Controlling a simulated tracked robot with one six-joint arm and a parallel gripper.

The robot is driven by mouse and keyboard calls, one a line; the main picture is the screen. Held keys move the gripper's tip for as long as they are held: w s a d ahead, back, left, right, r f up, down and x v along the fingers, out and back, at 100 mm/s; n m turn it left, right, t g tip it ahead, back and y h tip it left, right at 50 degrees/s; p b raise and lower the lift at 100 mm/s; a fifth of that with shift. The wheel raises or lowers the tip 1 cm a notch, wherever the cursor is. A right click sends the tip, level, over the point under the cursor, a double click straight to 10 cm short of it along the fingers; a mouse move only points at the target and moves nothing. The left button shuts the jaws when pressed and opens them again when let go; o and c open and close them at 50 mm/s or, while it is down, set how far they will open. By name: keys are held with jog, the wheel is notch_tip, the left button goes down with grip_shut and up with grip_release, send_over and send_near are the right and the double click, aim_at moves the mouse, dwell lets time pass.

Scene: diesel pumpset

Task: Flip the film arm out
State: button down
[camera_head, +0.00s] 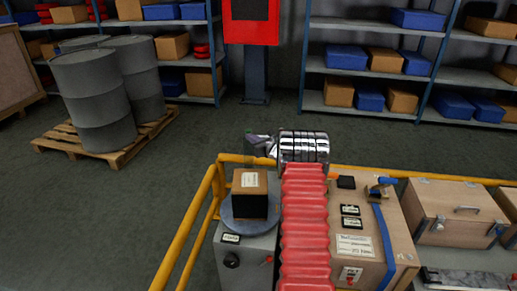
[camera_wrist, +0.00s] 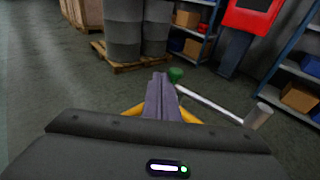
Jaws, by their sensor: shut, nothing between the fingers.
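In the wrist view a pale bar (camera_wrist: 210,104) runs from near my fingertips to a grey upright cylinder (camera_wrist: 259,115) at right; it looks like the film arm. A green knob (camera_wrist: 176,74) shows just beyond my fingertips. My gripper (camera_wrist: 160,77) is shut and empty, its fingers together beside the knob and the bar's near end; I cannot tell whether they touch. In the head view my gripper (camera_head: 253,146) is above the yellow rail, behind a round grey turntable (camera_head: 236,223) bearing a brown-and-black box (camera_head: 250,193). The film arm is not clear there.
A yellow rail (camera_head: 190,240) edges the bench. A wooden case (camera_head: 385,235) with a blue strap and a latched box (camera_head: 450,208) stand right. Drums (camera_head: 92,100) on a pallet (camera_head: 115,157), shelves and a red cabinet (camera_head: 250,22) stand behind. The floor between is clear.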

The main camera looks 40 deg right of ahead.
jog(key=s+a+r, duration=0.1)
jog(key=s+a, duration=0.3)
jog(key=s, duration=0.5)
jog(key=shift+s+r, duration=0.15)
jog(key=shift+r, duration=0.15)
dwell(0.4)
